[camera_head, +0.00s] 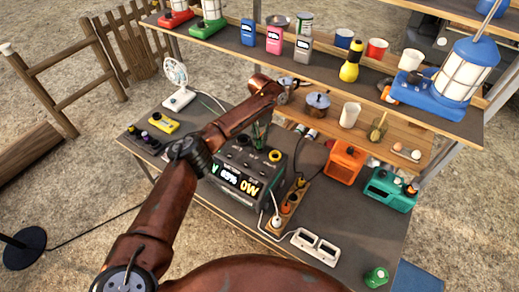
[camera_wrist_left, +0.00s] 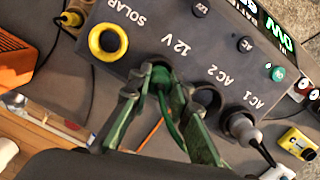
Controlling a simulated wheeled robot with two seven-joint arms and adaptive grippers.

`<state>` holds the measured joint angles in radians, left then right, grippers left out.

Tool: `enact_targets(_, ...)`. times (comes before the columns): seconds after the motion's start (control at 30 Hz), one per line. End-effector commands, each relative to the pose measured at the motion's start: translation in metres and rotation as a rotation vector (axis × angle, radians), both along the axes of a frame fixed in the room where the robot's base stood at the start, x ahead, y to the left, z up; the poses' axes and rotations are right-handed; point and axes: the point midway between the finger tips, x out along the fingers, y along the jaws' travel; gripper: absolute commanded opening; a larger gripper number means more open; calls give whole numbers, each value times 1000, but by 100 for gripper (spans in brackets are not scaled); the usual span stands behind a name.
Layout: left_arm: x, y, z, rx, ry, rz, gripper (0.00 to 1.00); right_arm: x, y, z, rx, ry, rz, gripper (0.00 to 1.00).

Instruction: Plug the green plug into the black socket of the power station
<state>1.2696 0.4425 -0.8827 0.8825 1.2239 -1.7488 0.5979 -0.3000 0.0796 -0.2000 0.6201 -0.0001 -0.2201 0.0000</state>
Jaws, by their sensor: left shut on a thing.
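The power station (camera_head: 224,168) is a dark box with a lit display, standing on the table. Its panel (camera_wrist_left: 160,22) fills the top of the left wrist view, with a yellow-ringed SOLAR socket (camera_wrist_left: 108,42) and dark sockets at 12 V, AC2 and AC1. My left gripper (camera_head: 259,132) is over the panel, its green fingers shut on the green plug (camera_wrist_left: 162,80). The plug is at the 12 V socket and mostly covers it. I cannot tell whether it is seated. The AC2 socket (camera_wrist_left: 208,97) is partly behind a finger. My right gripper is out of view.
An orange box (camera_head: 345,162) and a teal box (camera_head: 388,190) stand to the right. A power strip (camera_head: 286,208) and white sockets (camera_head: 315,245) lie in front. A loaded shelf (camera_head: 320,70) overhangs the back.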

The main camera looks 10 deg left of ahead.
Motion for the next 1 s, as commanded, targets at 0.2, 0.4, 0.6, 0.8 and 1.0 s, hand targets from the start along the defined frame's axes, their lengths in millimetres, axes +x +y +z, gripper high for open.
enact_targets(0.2,0,-1,-6,-1,1,-1,0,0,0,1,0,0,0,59)
enact_targets(0.4,0,0,-8,0,1,-1,0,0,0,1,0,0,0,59)
enact_targets(0.6,0,0,-8,0,1,-1,25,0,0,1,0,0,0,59)
enact_targets(0.8,0,0,-8,0,1,0,38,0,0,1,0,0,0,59)
enact_targets(1.0,0,0,-8,0,1,0,38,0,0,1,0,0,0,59)
